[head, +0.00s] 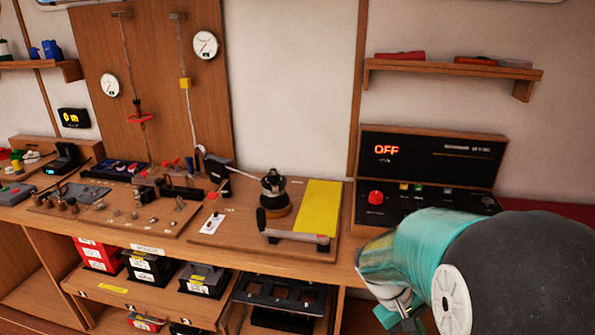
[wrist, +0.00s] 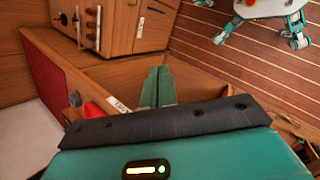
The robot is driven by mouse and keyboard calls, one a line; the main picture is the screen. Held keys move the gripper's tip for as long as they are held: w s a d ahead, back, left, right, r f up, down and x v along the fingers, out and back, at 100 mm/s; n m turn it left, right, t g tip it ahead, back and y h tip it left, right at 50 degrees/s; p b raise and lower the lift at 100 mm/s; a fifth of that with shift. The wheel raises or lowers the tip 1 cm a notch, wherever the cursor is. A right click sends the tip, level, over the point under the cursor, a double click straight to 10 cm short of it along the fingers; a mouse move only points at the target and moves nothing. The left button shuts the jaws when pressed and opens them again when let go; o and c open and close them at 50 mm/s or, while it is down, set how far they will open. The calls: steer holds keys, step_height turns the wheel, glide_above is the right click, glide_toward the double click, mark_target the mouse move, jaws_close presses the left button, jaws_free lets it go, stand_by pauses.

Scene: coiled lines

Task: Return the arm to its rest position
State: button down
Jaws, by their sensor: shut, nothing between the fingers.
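My gripper shows low in the head view (head: 402,312), in front of the bench's front edge and partly cut off by the bottom of the picture. My teal and black arm fills the lower right corner there. In the wrist view the two teal fingers of my gripper (wrist: 156,86) lie side by side, shut with nothing between them. Below the fingertips is an open wooden compartment (wrist: 205,80).
The wooden bench (head: 345,258) carries a black control box reading OFF (head: 425,155), a yellow sheet (head: 318,208) and a dark coil device (head: 274,193). Red and black bins (head: 150,268) sit on a lower shelf. The wrist view shows a slatted wooden floor (wrist: 270,60).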

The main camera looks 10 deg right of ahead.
steer(key=s+a+r+t+y, duration=0.1)
steer(key=a+r+t+y, duration=0.2)
steer(key=a+r, duration=0.4)
steer(key=s+a+r+t+y, duration=0.2)
steer(key=a+r+t, duration=0.4)
steer(key=a, duration=0.6)
step_height(320, 180, up, 3)
steer(key=shift+s+f+m+y, duration=0.2)
steer(key=shift+s+m+y, duration=0.05)
steer(key=shift+m+y, duration=0.15)
steer(key=shift+d, duration=0.25)
